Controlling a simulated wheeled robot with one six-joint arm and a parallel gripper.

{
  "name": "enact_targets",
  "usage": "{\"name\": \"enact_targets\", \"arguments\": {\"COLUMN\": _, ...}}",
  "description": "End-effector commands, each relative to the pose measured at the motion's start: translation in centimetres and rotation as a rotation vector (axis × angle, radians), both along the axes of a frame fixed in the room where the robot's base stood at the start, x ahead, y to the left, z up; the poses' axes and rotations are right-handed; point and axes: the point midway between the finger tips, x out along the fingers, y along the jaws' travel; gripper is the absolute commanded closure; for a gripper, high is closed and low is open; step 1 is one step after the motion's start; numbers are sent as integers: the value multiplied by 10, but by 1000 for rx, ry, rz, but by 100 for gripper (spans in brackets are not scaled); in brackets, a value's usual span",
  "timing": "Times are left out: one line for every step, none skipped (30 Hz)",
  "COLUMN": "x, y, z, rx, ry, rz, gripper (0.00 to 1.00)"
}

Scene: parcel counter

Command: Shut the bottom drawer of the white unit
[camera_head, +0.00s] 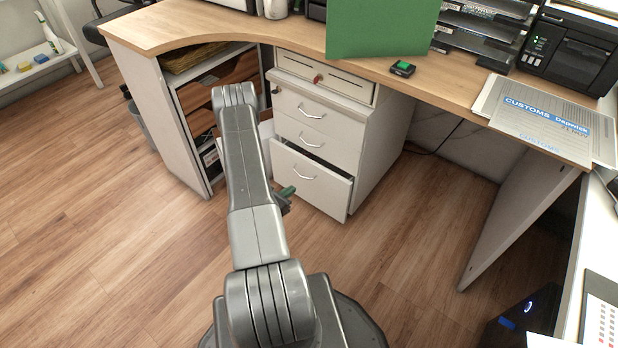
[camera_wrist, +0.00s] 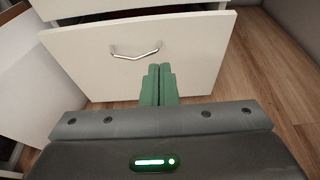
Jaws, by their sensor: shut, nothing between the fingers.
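The white drawer unit (camera_head: 371,150) stands under the wooden desk. Its bottom drawer (camera_head: 311,184) sticks out a little, with a dark gap above its front; the drawers above it look shut. In the wrist view the bottom drawer front (camera_wrist: 200,50) fills the upper part, with its silver bar handle (camera_wrist: 135,53). My gripper (camera_head: 287,191) has green fingers and is in front of the drawer, at the left of its front. In the wrist view the fingers (camera_wrist: 159,80) are together and empty, pointing at the front just right of and below the handle. I cannot tell whether they touch it.
A shelf unit (camera_head: 196,165) with brown trays stands left of the drawers. The desk top (camera_head: 300,37) overhangs the unit and holds a green panel (camera_head: 380,28) and a black printer (camera_head: 567,50).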

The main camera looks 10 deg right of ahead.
Motion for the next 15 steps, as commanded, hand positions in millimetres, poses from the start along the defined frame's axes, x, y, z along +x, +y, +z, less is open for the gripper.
{"name": "enact_targets", "arguments": {"x": 2, "y": -3, "z": -2, "rx": 2, "ry": -5, "rz": -4, "gripper": 100}}
{"name": "enact_targets", "arguments": {"x": 3, "y": -5, "z": -3, "rx": 3, "ry": -5, "rz": -5, "gripper": 100}}
{"name": "enact_targets", "arguments": {"x": 6, "y": -9, "z": -5, "rx": 3, "ry": -7, "rz": -5, "gripper": 100}}
{"name": "enact_targets", "arguments": {"x": 8, "y": -12, "z": -6, "rx": 3, "ry": -7, "rz": -5, "gripper": 100}}
{"name": "enact_targets", "arguments": {"x": 11, "y": -16, "z": -8, "rx": 2, "ry": -6, "rz": -6, "gripper": 100}}
{"name": "enact_targets", "arguments": {"x": 15, "y": -21, "z": -10, "rx": 1, "ry": -6, "rz": -6, "gripper": 100}}
{"name": "enact_targets", "arguments": {"x": 19, "y": -26, "z": -12, "rx": 2, "ry": -7, "rz": -6, "gripper": 100}}
{"name": "enact_targets", "arguments": {"x": 22, "y": -31, "z": -15, "rx": 2, "ry": -6, "rz": -7, "gripper": 100}}
{"name": "enact_targets", "arguments": {"x": 28, "y": -38, "z": -17, "rx": 1, "ry": -6, "rz": -7, "gripper": 100}}
{"name": "enact_targets", "arguments": {"x": 32, "y": -43, "z": -19, "rx": 1, "ry": -6, "rz": -6, "gripper": 100}}
{"name": "enact_targets", "arguments": {"x": 36, "y": -48, "z": -22, "rx": 1, "ry": -6, "rz": -6, "gripper": 100}}
{"name": "enact_targets", "arguments": {"x": 41, "y": -55, "z": -24, "rx": 1, "ry": -6, "rz": -7, "gripper": 100}}
{"name": "enact_targets", "arguments": {"x": 45, "y": -59, "z": -26, "rx": 0, "ry": -5, "rz": -6, "gripper": 100}}
{"name": "enact_targets", "arguments": {"x": 49, "y": -64, "z": -28, "rx": 0, "ry": -7, "rz": -6, "gripper": 100}}
{"name": "enact_targets", "arguments": {"x": 53, "y": -70, "z": -30, "rx": 1, "ry": -5, "rz": -6, "gripper": 100}}
